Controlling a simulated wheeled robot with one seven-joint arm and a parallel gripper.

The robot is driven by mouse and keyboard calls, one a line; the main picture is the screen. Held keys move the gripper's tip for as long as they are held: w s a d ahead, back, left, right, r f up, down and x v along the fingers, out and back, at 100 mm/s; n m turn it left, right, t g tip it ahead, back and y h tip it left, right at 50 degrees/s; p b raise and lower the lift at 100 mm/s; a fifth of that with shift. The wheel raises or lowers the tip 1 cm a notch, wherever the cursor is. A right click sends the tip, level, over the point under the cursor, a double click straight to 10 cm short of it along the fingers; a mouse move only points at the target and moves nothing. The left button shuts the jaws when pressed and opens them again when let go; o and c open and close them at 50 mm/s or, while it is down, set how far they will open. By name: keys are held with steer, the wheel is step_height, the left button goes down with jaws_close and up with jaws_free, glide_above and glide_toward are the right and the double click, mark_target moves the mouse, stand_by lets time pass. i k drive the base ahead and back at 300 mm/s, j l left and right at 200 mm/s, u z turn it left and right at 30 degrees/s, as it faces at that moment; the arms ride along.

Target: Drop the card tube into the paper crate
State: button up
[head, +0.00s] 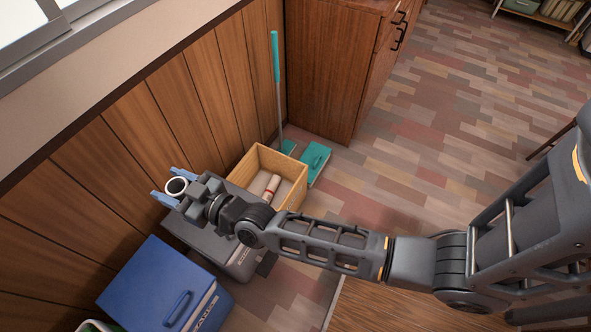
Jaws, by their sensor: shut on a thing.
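The card tube (177,178) shows as a pale ring, seen end-on, between the blue fingers of my gripper (169,186). My gripper is shut on it, at the left of the head view, above the grey bin. The light wooden open-topped crate (291,198) stands on the floor to the right of my gripper and appears to be the paper crate. A pale roll-like thing with a red band (271,188) lies in it. My wrist hides part of the crate's near side. The tube's full length is hidden.
A grey bin (240,262) stands beneath my wrist, and a blue lidded bin (165,285) in front of it. A teal broom (276,65) and dustpan (315,160) stand behind the crate, near a wooden cabinet (328,60). The panelled wall is close on the left. Floor at right is open.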

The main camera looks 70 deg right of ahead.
mark_target(283, 197)
steer(key=j+z, duration=0.25)
steer(key=z, duration=0.2)
steer(key=j+z, duration=0.2)
steer(key=z, duration=0.25)
steer(key=k+j+z, duration=0.1)
steer(key=z, duration=0.35)
steer(key=j, duration=0.1)
